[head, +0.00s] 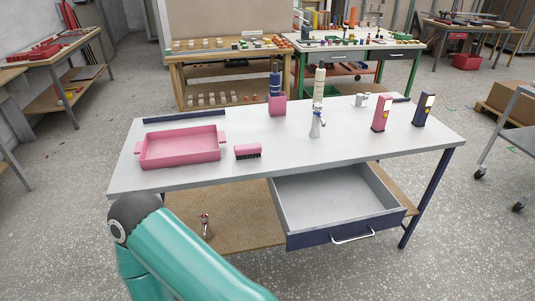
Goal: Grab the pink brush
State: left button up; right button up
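The pink brush (248,151) lies on the white tabletop (300,150), bristles down, near the front edge. Its block is pink and its bristles are dark. It sits just right of a pink tray (180,147), apart from it. A teal link of one of my arms shows at the lower left, in front of the table. Neither of my grippers is in view, so their state and distance from the brush do not show.
The table's drawer (337,204) is pulled out toward me on the right. A grey dispenser-like item (317,123), a pink box-shaped item (381,113) and a dark blue one (423,109) stand farther right. The tabletop right of the brush is clear.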

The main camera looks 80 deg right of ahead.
aim_at(255, 149)
jog(key=z, duration=1.6)
jog(key=i, duration=0.95)
jog(key=k, duration=0.75)
jog(key=z, duration=0.2)
jog(key=i, duration=0.75)
jog(key=u, duration=0.1)
